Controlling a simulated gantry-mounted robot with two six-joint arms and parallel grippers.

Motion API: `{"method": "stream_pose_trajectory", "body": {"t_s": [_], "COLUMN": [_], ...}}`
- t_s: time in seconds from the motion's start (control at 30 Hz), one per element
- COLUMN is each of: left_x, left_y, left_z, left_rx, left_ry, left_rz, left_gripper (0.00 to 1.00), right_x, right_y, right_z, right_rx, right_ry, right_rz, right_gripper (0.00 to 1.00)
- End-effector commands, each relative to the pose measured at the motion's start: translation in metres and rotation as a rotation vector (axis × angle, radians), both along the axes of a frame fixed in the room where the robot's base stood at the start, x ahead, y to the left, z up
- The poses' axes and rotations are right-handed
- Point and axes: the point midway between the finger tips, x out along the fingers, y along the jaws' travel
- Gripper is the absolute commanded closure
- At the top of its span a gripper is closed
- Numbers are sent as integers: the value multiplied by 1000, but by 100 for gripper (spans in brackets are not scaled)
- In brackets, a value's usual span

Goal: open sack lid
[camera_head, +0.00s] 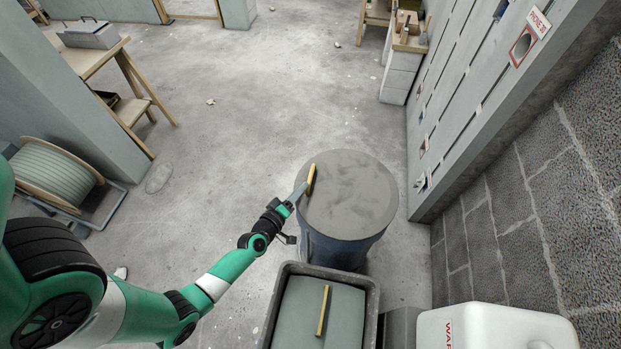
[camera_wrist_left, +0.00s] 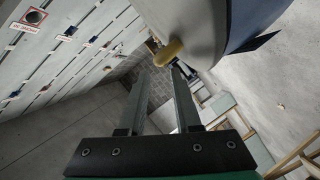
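A round grey lid (camera_head: 355,200) covers a dark blue drum (camera_head: 335,250) and carries a wooden handle (camera_head: 311,177) near its left edge. My left gripper (camera_head: 300,190) reaches this handle from the left. In the left wrist view, my left gripper's two fingers (camera_wrist_left: 158,72) are apart, with the handle (camera_wrist_left: 168,53) just past the tips, nearer the right finger. I cannot tell whether they touch. A rectangular dark bin (camera_head: 372,310) in front has a grey-green panel (camera_head: 343,315) inside with another wooden handle (camera_head: 323,310). I cannot tell which is the sack lid. My right gripper is not in view.
A white container (camera_head: 490,330) stands at the lower right, by a stone-block wall (camera_head: 540,180). A reel of conduit (camera_head: 55,172) stands at the left, below a wooden bench (camera_head: 90,60). The concrete floor beyond the drum is mostly clear.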

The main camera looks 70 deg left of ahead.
Motion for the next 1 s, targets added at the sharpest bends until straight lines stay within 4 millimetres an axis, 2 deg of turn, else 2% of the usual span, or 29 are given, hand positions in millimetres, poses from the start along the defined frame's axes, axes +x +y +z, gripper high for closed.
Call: {"method": "stream_pose_trajectory", "body": {"t_s": [0.1, 0.3, 0.43, 0.67, 0.87, 1.0], "left_x": [24, 51, 59, 59, 59, 59], "left_y": [16, 35, 40, 41, 41, 41], "left_z": [-9, -16, -16, -16, -16, -16], "left_rx": [2, 1, 1, 0, 0, 1], "left_ry": [-1, -2, 0, 1, 1, 1], "left_rz": [0, 0, -1, -1, -1, 0], "left_gripper": [68, 68, 68, 68, 100, 100], "right_x": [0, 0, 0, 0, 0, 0], "right_y": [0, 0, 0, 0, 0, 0], "right_z": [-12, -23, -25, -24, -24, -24], "right_rx": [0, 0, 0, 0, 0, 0], "right_ry": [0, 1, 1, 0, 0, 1], "right_rz": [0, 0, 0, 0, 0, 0], "right_gripper": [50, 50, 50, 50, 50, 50]}}
